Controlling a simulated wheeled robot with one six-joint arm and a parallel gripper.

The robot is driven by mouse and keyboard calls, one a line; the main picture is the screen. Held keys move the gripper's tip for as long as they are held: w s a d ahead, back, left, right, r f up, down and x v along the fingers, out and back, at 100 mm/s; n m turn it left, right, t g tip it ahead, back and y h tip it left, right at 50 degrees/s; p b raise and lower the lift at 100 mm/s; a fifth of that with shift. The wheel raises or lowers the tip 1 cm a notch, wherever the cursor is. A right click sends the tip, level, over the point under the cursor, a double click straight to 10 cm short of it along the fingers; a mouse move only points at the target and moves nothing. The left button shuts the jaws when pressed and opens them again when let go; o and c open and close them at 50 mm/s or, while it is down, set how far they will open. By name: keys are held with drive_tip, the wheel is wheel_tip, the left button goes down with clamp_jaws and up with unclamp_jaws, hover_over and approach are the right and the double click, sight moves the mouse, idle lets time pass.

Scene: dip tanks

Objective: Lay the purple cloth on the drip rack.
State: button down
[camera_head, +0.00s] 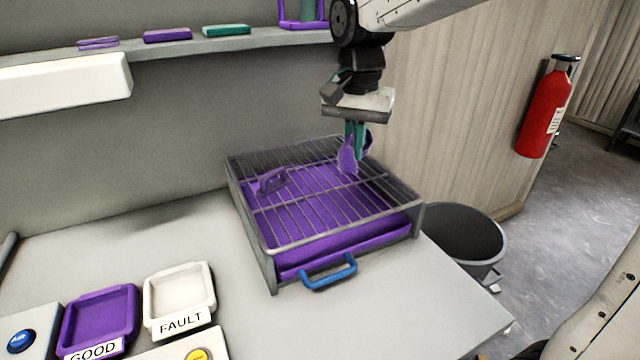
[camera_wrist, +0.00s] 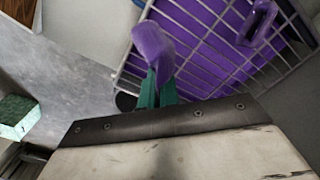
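My gripper (camera_head: 356,134) has teal fingers and points down above the back right part of the drip rack. It is shut on the purple cloth (camera_head: 347,158), which hangs from the fingertips; in the head view I cannot tell whether its lower edge touches the bars. The cloth also shows in the wrist view (camera_wrist: 152,50), beyond the fingers (camera_wrist: 156,88). The drip rack (camera_head: 247,215) is a grey wire grid over a purple tray (camera_head: 345,252) with a blue handle (camera_head: 328,272). It also shows in the wrist view (camera_wrist: 196,62).
A small purple item (camera_head: 272,181) lies on the rack's left part. A purple GOOD tray (camera_head: 99,346) and white FAULT tray (camera_head: 181,301) are at the front left. A shelf (camera_head: 215,45) holds folded cloths. A dark bin (camera_head: 462,235) stands right of the table.

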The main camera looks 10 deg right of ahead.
drive_tip(key=w+d+f, duration=0.1)
drive_tip(key=w, duration=0.2)
drive_tip(key=w+d+f, duration=0.1)
drive_tip(key=w, duration=0.2)
drive_tip(key=w+d+f, duration=0.1)
drive_tip(key=w, duration=0.3)
drive_tip(key=shift+f, duration=0.8)
drive_tip(key=c, duration=0.9)
unclamp_jaws()
drive_tip(key=shift+r, duration=0.1)
wheel_tip(320, 180, up, 8)
drive_tip(key=shift+f, duration=0.15)
